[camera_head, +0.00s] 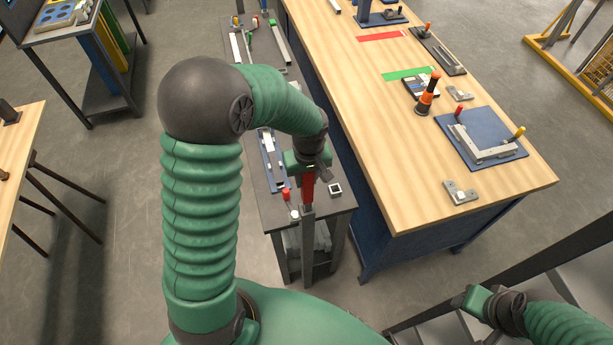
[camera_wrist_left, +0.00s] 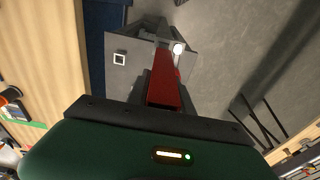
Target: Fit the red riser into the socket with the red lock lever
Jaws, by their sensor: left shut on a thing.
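My left gripper (camera_head: 308,174) is shut on the red riser (camera_head: 308,190), which hangs below it over the near end of the narrow grey table. The riser also shows in the left wrist view (camera_wrist_left: 165,80), running away from the jaws. A grey upright shows below its red part; I cannot tell whether it belongs to it. A small red lever (camera_head: 286,194) with a white knob (camera_head: 294,214) is just left of the riser. A dark square piece with a white outline (camera_head: 335,190) is to its right. Which is the socket is unclear. My right gripper (camera_head: 470,300) is at lower right, its jaws unclear.
The narrow grey table (camera_head: 262,208) carries a blue fixture (camera_head: 270,160) and long rails. A wooden bench (camera_head: 370,140) stands close on the right, with a blue plate (camera_head: 482,152) and an orange-black tool (camera_head: 428,95). Open floor lies left.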

